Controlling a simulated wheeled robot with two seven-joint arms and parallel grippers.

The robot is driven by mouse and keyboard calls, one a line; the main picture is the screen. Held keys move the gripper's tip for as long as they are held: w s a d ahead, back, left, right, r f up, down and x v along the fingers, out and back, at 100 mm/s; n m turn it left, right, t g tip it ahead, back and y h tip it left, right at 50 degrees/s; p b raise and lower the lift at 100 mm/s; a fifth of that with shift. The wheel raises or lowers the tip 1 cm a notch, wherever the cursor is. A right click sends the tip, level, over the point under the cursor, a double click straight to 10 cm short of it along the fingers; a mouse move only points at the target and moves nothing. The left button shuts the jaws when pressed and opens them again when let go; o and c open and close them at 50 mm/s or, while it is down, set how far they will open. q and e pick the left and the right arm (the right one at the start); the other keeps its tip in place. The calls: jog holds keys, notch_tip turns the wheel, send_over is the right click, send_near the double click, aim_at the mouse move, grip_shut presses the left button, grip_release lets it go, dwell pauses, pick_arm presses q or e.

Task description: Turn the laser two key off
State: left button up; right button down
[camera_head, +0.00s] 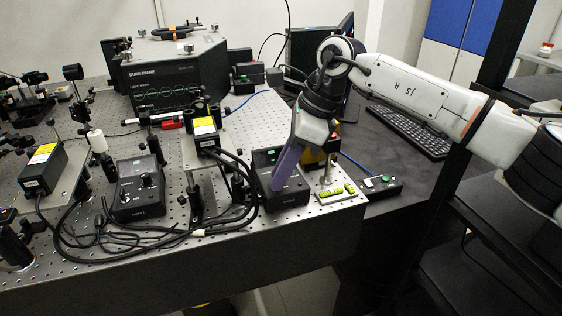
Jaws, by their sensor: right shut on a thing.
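My right gripper (276,188) comes down from the upper right, and its purple fingers reach the sloped face of a black laser control box (292,195) near the right front of the bench. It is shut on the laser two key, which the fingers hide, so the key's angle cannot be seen. A similar black control box (138,203) with knobs on its face stands to the left, untouched. The labels on both boxes are too small to read. My left gripper is not in view.
Black cables (150,238) loop across the perforated bench (290,228) between the boxes. A small box with a green button (380,186) and a keyboard (405,130) lie to the right.

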jog(key=n, duration=0.1)
jog(key=n+g+p, duration=0.1)
jog(key=shift+w+r+n, duration=0.15)
jog(key=shift+n, duration=0.15)
jog(key=shift+n+g+p, duration=0.4)
jog(key=shift+n+p, duration=0.3)
jog(key=shift+n, duration=0.3)
jog(key=shift+w, duration=0.1)
jog(key=c, duration=1.6)
grip_release()
jog(key=shift+c, duration=0.2)
jog(key=v, duration=1)
jog(key=shift+a, duration=0.1)
